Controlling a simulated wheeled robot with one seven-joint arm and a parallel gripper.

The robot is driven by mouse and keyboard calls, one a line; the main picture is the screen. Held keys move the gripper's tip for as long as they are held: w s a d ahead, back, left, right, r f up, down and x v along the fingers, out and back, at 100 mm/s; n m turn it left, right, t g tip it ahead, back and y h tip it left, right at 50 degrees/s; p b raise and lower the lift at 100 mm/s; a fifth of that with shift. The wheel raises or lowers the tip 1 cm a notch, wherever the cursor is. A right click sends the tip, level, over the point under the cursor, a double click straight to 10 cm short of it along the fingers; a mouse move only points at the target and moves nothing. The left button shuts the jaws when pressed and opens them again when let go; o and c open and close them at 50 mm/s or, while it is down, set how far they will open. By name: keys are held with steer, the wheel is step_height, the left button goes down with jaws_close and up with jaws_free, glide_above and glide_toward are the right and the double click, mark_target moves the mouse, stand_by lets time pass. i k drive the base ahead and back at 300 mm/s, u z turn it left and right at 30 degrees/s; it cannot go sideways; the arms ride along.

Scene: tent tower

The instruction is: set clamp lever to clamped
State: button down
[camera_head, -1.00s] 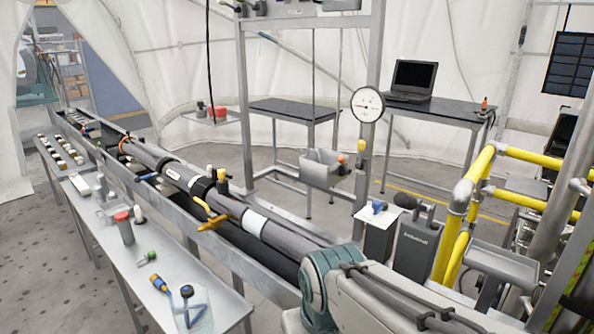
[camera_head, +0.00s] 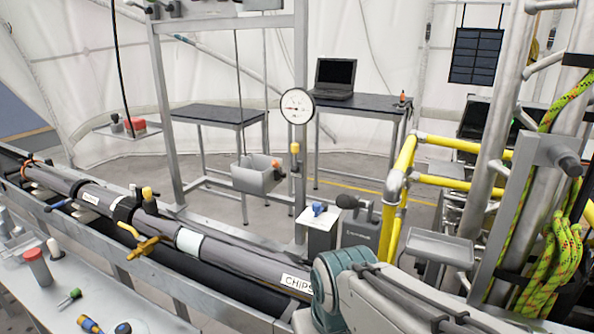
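No part is clearly marked as the clamp lever. A lever with a dark round knob (camera_head: 569,166) sticks out from a grey metal bracket on the upright post at the far right. A yellow handle (camera_head: 143,247) sits on the long grey tube (camera_head: 240,257) at left, and a smaller yellow-capped piece (camera_head: 148,194) stands beside it. I cannot tell which of these is the clamp lever or how it is set. My gripper is out of view; only a teal and pale link of my arm shows at the bottom centre.
A side table (camera_head: 75,290) with small tools runs along the tube trough. Yellow pipe railings (camera_head: 402,170), a grey tray (camera_head: 440,246) and coiled green rope (camera_head: 553,258) crowd the right. A laptop (camera_head: 335,76) sits on a back table. Some floor is clear between.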

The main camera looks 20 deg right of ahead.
mark_target(275, 163)
steer(key=z, duration=2.2)
steer(key=k, duration=0.95)
steer(key=u, duration=1.05)
steer(key=i, duration=1)
